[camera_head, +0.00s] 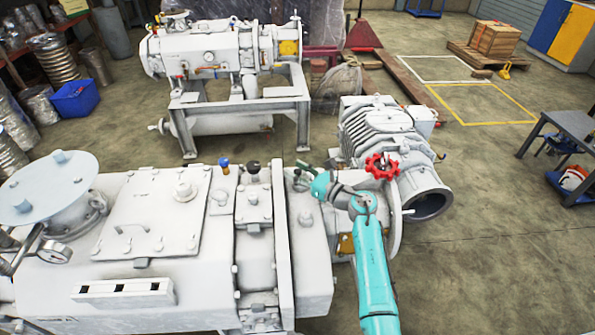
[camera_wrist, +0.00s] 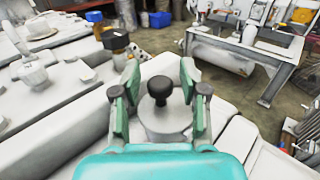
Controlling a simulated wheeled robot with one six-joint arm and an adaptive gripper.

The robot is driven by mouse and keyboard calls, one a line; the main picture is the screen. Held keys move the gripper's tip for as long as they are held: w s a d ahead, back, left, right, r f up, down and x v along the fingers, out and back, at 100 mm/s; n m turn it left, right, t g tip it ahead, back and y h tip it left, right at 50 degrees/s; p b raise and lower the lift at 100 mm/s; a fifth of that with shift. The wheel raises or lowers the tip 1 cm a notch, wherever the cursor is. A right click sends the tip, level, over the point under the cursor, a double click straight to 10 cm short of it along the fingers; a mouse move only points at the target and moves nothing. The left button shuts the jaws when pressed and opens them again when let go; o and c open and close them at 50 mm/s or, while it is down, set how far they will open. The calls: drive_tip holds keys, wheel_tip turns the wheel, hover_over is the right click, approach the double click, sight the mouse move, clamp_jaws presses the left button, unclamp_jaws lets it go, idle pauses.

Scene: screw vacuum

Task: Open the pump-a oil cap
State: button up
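A black knob (camera_head: 253,168), likely the oil cap, stands upright on the white pump housing (camera_head: 150,185) in the head view. In the wrist view the black knob (camera_wrist: 160,88) sits on a pale round base, centred between my fingers. My gripper (camera_head: 293,171) is at the end of my teal arm, to the right of the knob in the head view. In the wrist view my gripper (camera_wrist: 161,76) has its two green-grey fingers spread apart. A gap shows between the knob and each finger, with nothing held.
A blue knob (camera_head: 224,163) stands left of the black one. A red handwheel (camera_head: 382,166) is right of my gripper on a ribbed white unit (camera_head: 385,130). A second pump (camera_head: 205,50) on a frame stands behind.

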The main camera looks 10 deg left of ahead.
clamp_jaws()
drive_tip(key=shift+w+d+r+m+t+y, duration=0.1)
drive_tip(key=shift+d+r+m+t+y, duration=0.25)
drive_tip(key=shift+m, duration=0.3)
drive_tip(key=shift+w+d+r+m+t+y, duration=0.1)
drive_tip(key=shift+d+m+t+y, duration=0.05)
drive_tip(key=shift+m+t+y, duration=0.4)
drive_tip(key=shift+d+r+m+t+y, duration=0.2)
drive_tip(key=shift+d+m+y, duration=0.1)
drive_tip(key=shift+m, duration=0.4)
drive_tip(key=shift+o, duration=1.4)
unclamp_jaws()
